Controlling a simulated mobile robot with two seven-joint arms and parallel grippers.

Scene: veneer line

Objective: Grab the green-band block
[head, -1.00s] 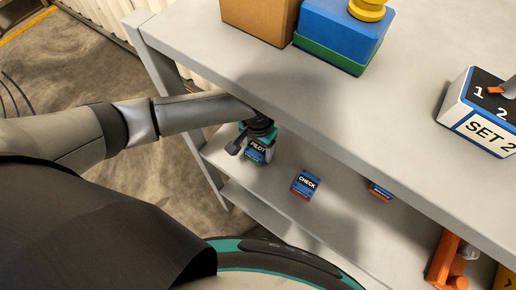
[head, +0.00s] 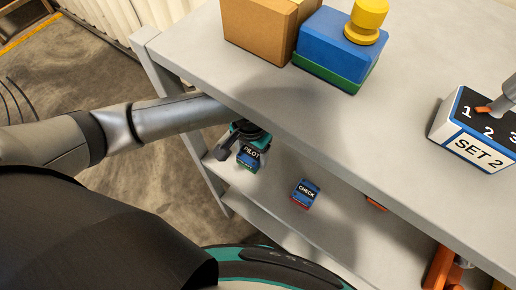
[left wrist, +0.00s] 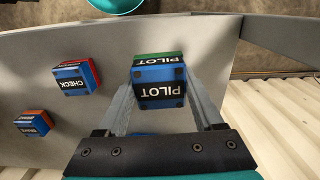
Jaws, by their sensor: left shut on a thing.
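The green-band block (head: 248,158), blue and lettered PILOT, is at the shelf under the tabletop in the head view. My left gripper (head: 241,141) reaches in under the table edge and is shut on it. In the left wrist view the same block (left wrist: 158,88) sits between the two fingers, its green band on the far side. I cannot tell whether it is clear of the shelf. A blue block with a red band, lettered CHECK (head: 305,193), lies apart from it on the shelf. My right gripper is not in view.
A third block with an orange band (left wrist: 33,123) lies beyond CHECK. The tabletop (head: 300,115) overhangs the shelf. On it stand a cardboard box (head: 255,30), a blue-green box (head: 335,50) with a yellow knob, and a SET 2 selector (head: 470,130). Orange equipment (head: 440,268) stands lower right.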

